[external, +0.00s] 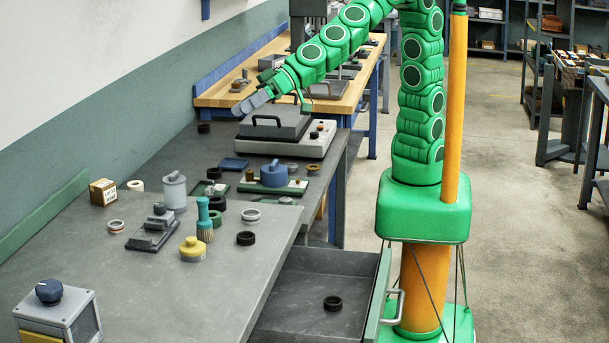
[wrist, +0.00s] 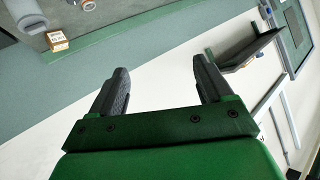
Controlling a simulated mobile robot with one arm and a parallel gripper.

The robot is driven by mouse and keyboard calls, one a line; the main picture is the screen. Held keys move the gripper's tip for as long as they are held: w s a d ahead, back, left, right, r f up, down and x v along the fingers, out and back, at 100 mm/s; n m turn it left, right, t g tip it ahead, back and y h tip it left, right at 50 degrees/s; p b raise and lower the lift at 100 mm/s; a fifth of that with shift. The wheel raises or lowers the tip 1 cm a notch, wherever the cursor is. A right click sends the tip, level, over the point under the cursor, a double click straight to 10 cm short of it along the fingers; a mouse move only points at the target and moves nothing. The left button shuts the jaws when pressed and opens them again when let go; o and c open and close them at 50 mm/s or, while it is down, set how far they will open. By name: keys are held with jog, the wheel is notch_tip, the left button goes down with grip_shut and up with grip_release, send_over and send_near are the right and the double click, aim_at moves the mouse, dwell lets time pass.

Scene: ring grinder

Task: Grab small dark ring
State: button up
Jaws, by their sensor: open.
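Several dark rings show in the external view, and I cannot tell which one the task means. One dark ring (external: 332,303) lies flat inside the open drawer. Another dark ring (external: 246,238) lies on the near grey bench, right of the yellow-knobbed part. A thicker dark ring (external: 217,203) lies behind it, and a small dark ring (external: 204,128) lies at the far left of the further bench. My gripper (external: 250,103) is raised over the far bench, apart from all of them. In the wrist view my gripper (wrist: 160,78) is open with nothing between its fingers.
The near bench holds a small carton (external: 103,192), a grey canister (external: 174,192), a yellow-knobbed part (external: 193,248) and a control box (external: 58,312). A grey-lidded machine (external: 275,125) stands below my gripper. The open drawer (external: 300,290) juts out beside my base.

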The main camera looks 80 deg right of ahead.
jog(key=s+a+f+m+t+h, duration=0.2)
jog(key=s+a+f+t+h, duration=0.15)
jog(key=s+f+h, duration=0.4)
jog(key=y, duration=0.2)
send_near(252, 233)
jog(key=a, duration=0.1)
jog(key=w+a, duration=0.1)
jog(key=shift+w+a+f+t+h, duration=0.1)
jog(key=shift+w+a+t+h, duration=0.1)
jog(key=shift+a+t+h, duration=0.1)
jog(key=shift+x, duration=1.3)
jog(key=shift+d+x, duration=0.1)
jog(key=shift+x, duration=0.55)
jog(key=shift+d+x, duration=0.15)
jog(key=shift+x, duration=1.85)
jog(key=shift+f, duration=0.15)
jog(key=c, duration=1.1)
